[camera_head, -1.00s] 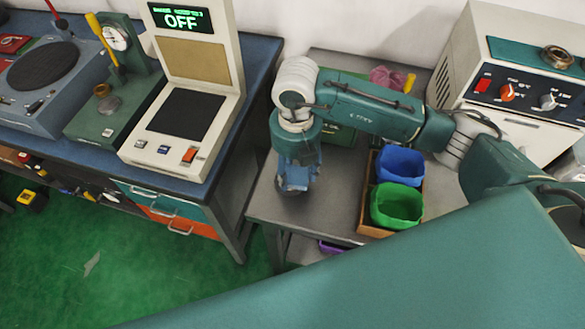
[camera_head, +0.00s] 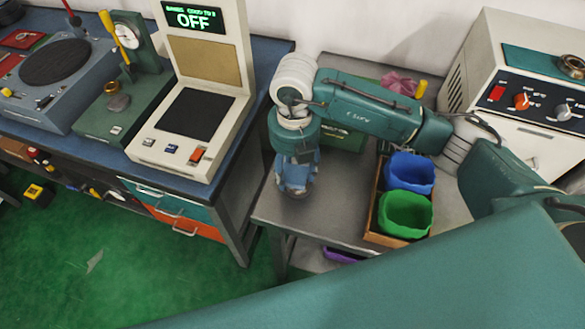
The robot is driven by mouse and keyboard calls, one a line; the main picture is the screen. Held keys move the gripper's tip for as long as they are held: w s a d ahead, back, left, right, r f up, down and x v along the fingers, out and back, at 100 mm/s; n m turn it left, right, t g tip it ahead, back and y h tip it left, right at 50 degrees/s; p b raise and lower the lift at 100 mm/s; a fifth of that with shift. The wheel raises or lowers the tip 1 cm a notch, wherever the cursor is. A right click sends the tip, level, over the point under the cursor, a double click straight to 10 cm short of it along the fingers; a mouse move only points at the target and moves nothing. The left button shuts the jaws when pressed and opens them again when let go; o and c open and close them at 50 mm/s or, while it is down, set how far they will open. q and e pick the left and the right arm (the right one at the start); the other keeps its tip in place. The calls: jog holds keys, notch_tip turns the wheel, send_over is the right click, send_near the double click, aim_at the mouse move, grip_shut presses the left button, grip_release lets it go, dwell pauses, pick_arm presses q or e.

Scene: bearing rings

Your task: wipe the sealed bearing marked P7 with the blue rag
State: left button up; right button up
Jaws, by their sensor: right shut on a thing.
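My right gripper (camera_head: 297,187) points down over the left part of the grey metal table (camera_head: 335,215). It is shut on a blue cloth, the blue rag (camera_head: 295,176), which bunches around the fingers close to the tabletop. I cannot tell whether the rag touches something under it. No bearing with a readable P7 mark shows; the spot under the gripper is hidden. My left gripper is not in view.
A wooden tray (camera_head: 371,226) holds a blue bin (camera_head: 410,171) and a green bin (camera_head: 405,214) right of the gripper. A pink cloth (camera_head: 398,83) lies behind my arm. A white machine (camera_head: 522,125) stands at right. The blue workbench (camera_head: 262,92) holds a tester reading OFF (camera_head: 195,85).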

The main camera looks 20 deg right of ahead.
jog(key=shift+s+d, duration=0.35)
jog(key=shift+d, duration=0.2)
jog(key=shift+s+d, duration=0.3)
jog(key=shift+d, duration=0.2)
jog(key=shift+a, duration=0.1)
jog(key=shift+w+a+r, duration=0.1)
jog(key=shift+w+a, duration=0.25)
jog(key=shift+a, duration=0.35)
jog(key=shift+w+a, duration=0.3)
jog(key=shift+a, duration=0.35)
jog(key=shift+s+d, duration=0.1)
jog(key=shift+d, duration=0.05)
jog(key=shift+s+d, duration=0.8)
jog(key=shift+d, duration=0.3)
jog(key=shift+w+a, duration=0.1)
